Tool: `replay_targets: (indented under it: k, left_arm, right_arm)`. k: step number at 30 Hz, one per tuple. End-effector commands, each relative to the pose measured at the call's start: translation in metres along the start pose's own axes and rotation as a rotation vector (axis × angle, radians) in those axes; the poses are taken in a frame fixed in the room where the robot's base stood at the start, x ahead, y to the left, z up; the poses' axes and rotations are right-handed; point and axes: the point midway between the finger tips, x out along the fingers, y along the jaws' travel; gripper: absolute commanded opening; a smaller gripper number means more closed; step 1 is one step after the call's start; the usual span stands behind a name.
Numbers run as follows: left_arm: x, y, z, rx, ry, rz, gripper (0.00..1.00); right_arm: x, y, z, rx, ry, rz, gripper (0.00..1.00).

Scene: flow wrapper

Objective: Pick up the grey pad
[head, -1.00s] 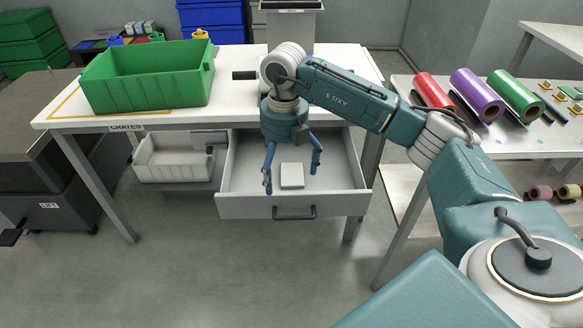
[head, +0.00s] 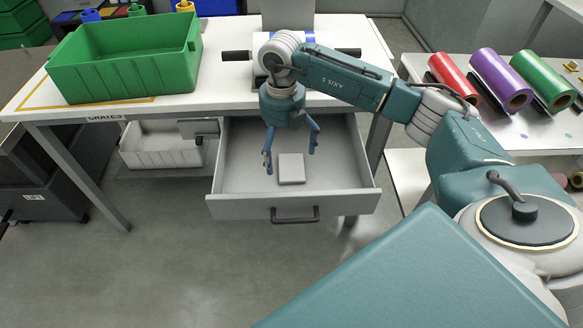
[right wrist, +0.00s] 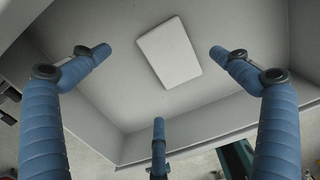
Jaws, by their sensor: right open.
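The grey pad (head: 291,169) is a pale, flat square lying on the floor of the open drawer (head: 240,180). It also shows in the right wrist view (right wrist: 169,52), turned at an angle on the drawer floor. My right gripper (head: 289,162) hangs over the drawer with its blue fingers pointing down. Its fingers (right wrist: 158,75) are spread wide and empty, apart from the pad. The pad lies beyond the fingertips in the wrist view. My left gripper is not in view.
The drawer's front panel with a dark handle (head: 295,215) and its side walls surround the pad. The white table (head: 150,108) overhangs the drawer's back. A green crate (head: 125,65) stands on the table. Colored rolls (head: 500,80) lie on a right-hand table.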

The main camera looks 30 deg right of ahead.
Motion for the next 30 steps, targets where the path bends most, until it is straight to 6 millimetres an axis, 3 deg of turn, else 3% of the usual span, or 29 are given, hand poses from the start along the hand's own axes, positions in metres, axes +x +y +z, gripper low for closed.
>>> replay_targets:
  k: [9, 18, 24, 30]
  left_arm:
    - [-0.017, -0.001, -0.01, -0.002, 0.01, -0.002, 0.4]
    - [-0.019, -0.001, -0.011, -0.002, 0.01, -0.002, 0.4]
    - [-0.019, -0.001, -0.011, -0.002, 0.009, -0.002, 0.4]
    - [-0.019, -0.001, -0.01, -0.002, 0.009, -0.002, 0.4]
  right_arm:
    - [0.044, -0.006, -0.002, 0.001, 0.001, 0.0, 0.99]
    - [0.049, -0.005, -0.001, 0.0, -0.001, 0.0, 0.99]
    - [0.049, -0.005, -0.001, 0.0, 0.0, 0.0, 0.62]
    - [0.049, -0.005, -0.001, 0.0, 0.0, 0.0, 0.62]
